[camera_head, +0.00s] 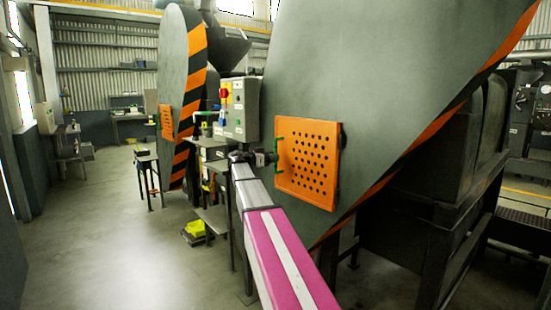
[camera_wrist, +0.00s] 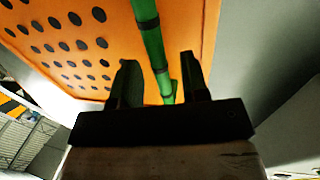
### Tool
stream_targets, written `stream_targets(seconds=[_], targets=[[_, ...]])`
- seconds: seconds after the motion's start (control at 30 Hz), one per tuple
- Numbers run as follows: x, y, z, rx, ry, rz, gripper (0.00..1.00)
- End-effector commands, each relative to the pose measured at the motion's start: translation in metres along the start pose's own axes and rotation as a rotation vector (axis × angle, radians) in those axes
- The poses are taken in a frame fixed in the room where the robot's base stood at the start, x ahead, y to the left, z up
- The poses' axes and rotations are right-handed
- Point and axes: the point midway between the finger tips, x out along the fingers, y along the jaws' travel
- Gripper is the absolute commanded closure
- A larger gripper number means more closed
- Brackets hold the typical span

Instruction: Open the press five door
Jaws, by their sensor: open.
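The press five door appears to be the orange perforated panel (camera_head: 308,165), set on the large grey guard and looking shut. Its green bar handle (camera_head: 279,146) is on the door's left side. My gripper (camera_head: 269,158) is at that handle, at the end of my arm. In the wrist view the orange door (camera_wrist: 75,45) fills the upper left. The green handle (camera_wrist: 152,42) runs down between the two dark fingers of my open gripper (camera_wrist: 158,62). I cannot tell whether either finger touches the handle, and its lower end is partly hidden behind the gripper.
A control box (camera_head: 240,108) with coloured buttons stands just left of the door. Another grey guard (camera_head: 178,75) with an orange panel (camera_head: 167,121) stands farther back. Dark machinery (camera_head: 430,200) fills the right. The floor (camera_head: 110,235) at left is open.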

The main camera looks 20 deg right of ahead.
Motion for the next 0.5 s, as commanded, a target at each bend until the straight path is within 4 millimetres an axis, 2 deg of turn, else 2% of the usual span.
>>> stream_targets(seconds=[0.2,0.5], targets=[[0.017,0.0,0.0,-0.001,0.0,0.001,0.59],[0.018,0.0,0.0,-0.001,-0.001,0.0,0.59]])
